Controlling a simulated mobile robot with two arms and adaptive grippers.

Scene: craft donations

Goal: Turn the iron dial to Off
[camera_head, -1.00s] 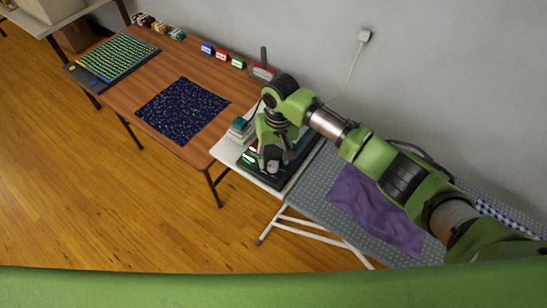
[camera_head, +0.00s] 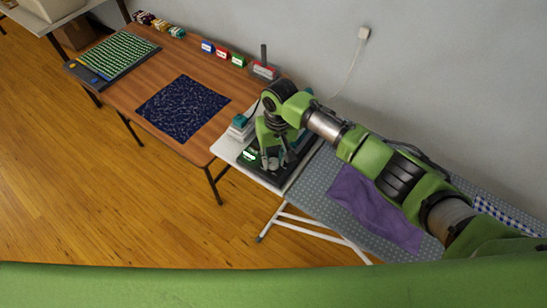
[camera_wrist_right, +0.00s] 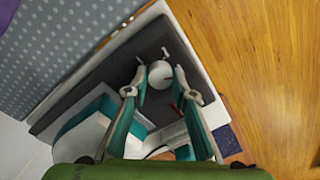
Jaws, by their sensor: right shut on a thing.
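My right gripper (camera_head: 273,165) reaches down over the dark mat (camera_head: 250,172) at the left end of the ironing board. In the right wrist view, the fingers of the gripper (camera_wrist_right: 160,75) are shut on a round white knob, which looks like the iron dial (camera_wrist_right: 160,72). A small white pointer-like piece shows just beyond it. Dial markings cannot be read, so its setting is unclear. Teal and white iron parts (camera_wrist_right: 92,118) lie below and left of the fingers; the gripper hides part of them. My left gripper is not in view.
The ironing board (camera_head: 310,195) carries a purple cloth (camera_head: 370,208). A wooden table (camera_head: 130,97) with a dark blue speckled cloth (camera_head: 182,108) and several small boxes stands to the left. A cord hangs from a wall socket (camera_head: 364,33). The floor in front is clear.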

